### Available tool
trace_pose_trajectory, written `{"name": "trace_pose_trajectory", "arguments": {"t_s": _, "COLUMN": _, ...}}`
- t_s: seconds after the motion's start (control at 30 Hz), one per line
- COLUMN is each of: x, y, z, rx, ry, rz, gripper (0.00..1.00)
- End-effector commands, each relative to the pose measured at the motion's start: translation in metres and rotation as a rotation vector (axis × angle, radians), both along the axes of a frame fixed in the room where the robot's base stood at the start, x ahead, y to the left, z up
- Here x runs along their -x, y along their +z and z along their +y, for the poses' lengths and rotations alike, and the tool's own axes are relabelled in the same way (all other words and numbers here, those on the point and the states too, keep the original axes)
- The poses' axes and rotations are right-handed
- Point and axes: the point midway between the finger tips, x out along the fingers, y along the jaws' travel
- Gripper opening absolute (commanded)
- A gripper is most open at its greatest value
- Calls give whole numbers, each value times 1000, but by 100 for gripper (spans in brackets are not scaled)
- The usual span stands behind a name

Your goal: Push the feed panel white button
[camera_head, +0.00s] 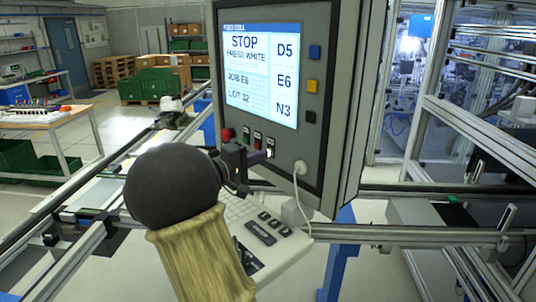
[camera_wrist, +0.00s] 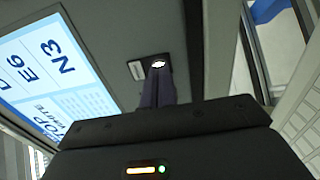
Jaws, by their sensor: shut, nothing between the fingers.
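The feed panel (camera_head: 335,110) is a grey upright box with a lit screen (camera_head: 260,75) reading "STOP" and "PRESS WHITE". The white button (camera_head: 270,153) is at the right end of a short row below the screen. In the wrist view the white button (camera_wrist: 157,64) looks bright, just past the fingertips. My gripper (camera_head: 264,157) is shut and empty, its tips right at the white button. It also shows in the wrist view (camera_wrist: 157,74), its fingers covering the button's near edge. I cannot tell whether the tips touch the button.
A red button (camera_head: 227,134) and other buttons sit left of the white one. Blue (camera_head: 314,52), yellow (camera_head: 313,86) and black (camera_head: 310,117) buttons line the panel's right side. A white plug and cable (camera_head: 300,168) hang close right. A keyboard (camera_head: 240,212) lies below.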

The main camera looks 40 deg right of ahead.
Motion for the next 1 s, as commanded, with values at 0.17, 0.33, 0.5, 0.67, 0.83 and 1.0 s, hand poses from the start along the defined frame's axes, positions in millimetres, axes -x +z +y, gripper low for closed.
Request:
{"name": "trace_pose_trajectory", "arguments": {"t_s": 0.17, "x": 0, "y": 0, "z": -2, "rx": 0, "ry": -1, "rz": 0, "gripper": 0}}
{"name": "trace_pose_trajectory", "arguments": {"t_s": 0.33, "x": 0, "y": 0, "z": -4, "rx": 0, "ry": -1, "rz": 0, "gripper": 0}}
{"name": "trace_pose_trajectory", "arguments": {"t_s": 0.5, "x": 0, "y": 0, "z": -7, "rx": 0, "ry": 0, "rz": 0, "gripper": 0}}
{"name": "trace_pose_trajectory", "arguments": {"t_s": 0.67, "x": 1, "y": 0, "z": -8, "rx": 0, "ry": 0, "rz": 0, "gripper": 0}}
{"name": "trace_pose_trajectory", "arguments": {"t_s": 0.83, "x": 1, "y": 0, "z": -9, "rx": 0, "ry": 0, "rz": 0, "gripper": 0}}
{"name": "trace_pose_trajectory", "arguments": {"t_s": 1.0, "x": 0, "y": 0, "z": -4, "rx": 1, "ry": 1, "rz": -1, "gripper": 0}}
